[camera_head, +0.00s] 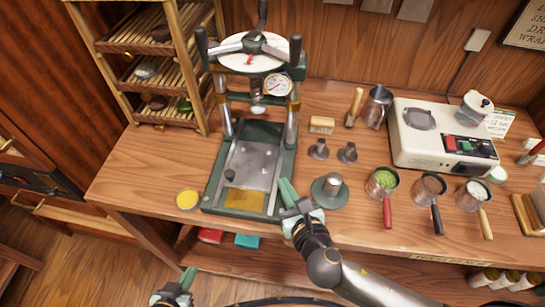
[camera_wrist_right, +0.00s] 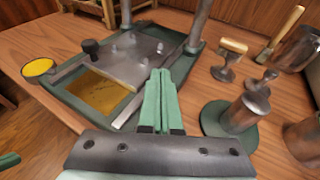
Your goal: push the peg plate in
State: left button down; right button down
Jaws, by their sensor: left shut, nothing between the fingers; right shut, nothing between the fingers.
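The peg plate (camera_head: 252,160) is a grey metal plate with small pegs on top and a dark knob near its front left. It lies in the green press base (camera_head: 209,205), under the press. A strip of golden surface (camera_head: 243,200) shows in front of it. In the right wrist view the peg plate (camera_wrist_right: 135,62) lies just beyond my fingers. My right gripper (camera_head: 284,183) is shut and empty beside the base's front right corner; its green fingers (camera_wrist_right: 160,78) point toward the plate. Whether they touch the base is unclear. My left gripper (camera_head: 189,274) is shut and empty, low before the table.
The press columns (camera_head: 292,115) rise at the back of the base. A yellow dish (camera_head: 187,198) stands to its left. A round green-based stand (camera_head: 330,190) is close to the right of my right gripper. Several handled cups (camera_head: 383,183) and a white scale (camera_head: 440,150) are farther right.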

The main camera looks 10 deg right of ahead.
aim_at(269, 152)
jog(key=x, duration=0.6)
jog(key=r+x, duration=0.1)
jog(key=x, duration=0.2)
jog(key=shift+w+a, duration=0.1)
jog(key=shift+w, duration=0.25)
